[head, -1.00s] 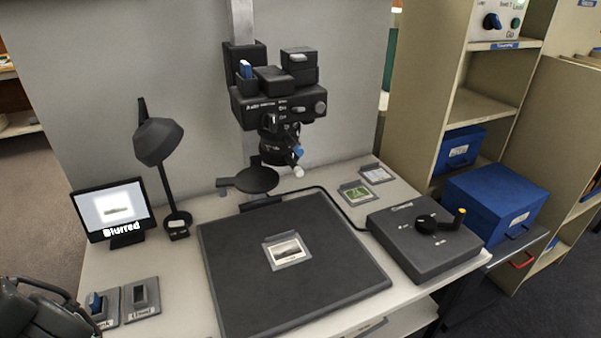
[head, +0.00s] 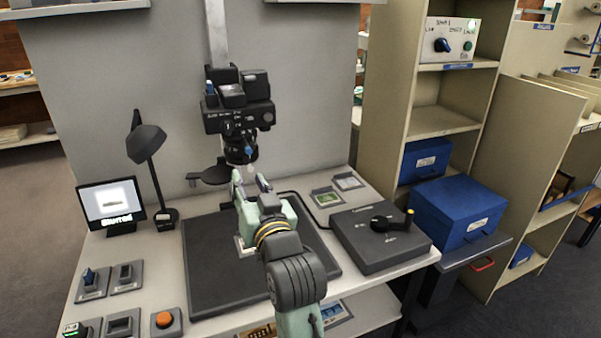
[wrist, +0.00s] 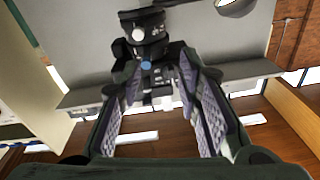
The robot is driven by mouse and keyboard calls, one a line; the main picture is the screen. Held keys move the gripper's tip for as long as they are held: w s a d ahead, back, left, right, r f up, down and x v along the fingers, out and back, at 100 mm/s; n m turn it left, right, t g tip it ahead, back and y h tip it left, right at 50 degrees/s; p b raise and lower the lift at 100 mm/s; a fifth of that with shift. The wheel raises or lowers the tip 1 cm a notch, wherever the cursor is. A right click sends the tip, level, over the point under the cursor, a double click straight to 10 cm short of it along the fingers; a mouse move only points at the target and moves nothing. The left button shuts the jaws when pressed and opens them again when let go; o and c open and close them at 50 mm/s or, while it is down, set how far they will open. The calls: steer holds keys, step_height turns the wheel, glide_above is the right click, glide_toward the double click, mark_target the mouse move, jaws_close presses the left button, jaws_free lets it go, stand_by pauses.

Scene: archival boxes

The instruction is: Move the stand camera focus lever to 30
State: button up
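The black stand camera (head: 238,118) hangs on a column above the dark baseboard (head: 205,268). Its lens (head: 238,152) points down, with a blue-tipped lever (head: 248,149) and a pale-tipped one close by. Both tips show in the wrist view, the white tip (wrist: 138,33) and the blue tip (wrist: 146,64). I cannot tell which is the focus lever, and no scale numbers are readable. My gripper (head: 251,180) is open and empty, just below and in front of the lens; in the wrist view its fingers (wrist: 158,95) spread either side of the camera, apart from the levers.
A monitor (head: 110,203) reads "Blurred". A crank box (head: 380,240) sits right; blue boxes (head: 460,205) and shelves stand beyond. Switches fill the front left.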

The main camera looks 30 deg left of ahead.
mark_target(251, 170)
steer(key=shift+m+h, duration=0.3)
steer(key=shift+h, duration=0.1)
steer(key=w+a, duration=0.2)
steer(key=w+a+f+p, duration=0.1)
steer(key=w+a, duration=0.1)
steer(key=w, duration=0.1)
steer(key=w+a+p, duration=0.1)
steer(key=w+a, duration=0.1)
steer(key=w, duration=0.1)
steer(key=shift+w+f, duration=0.1)
steer(key=shift+f, duration=0.3)
steer(key=shift+c, duration=0.2)
jaws_close()
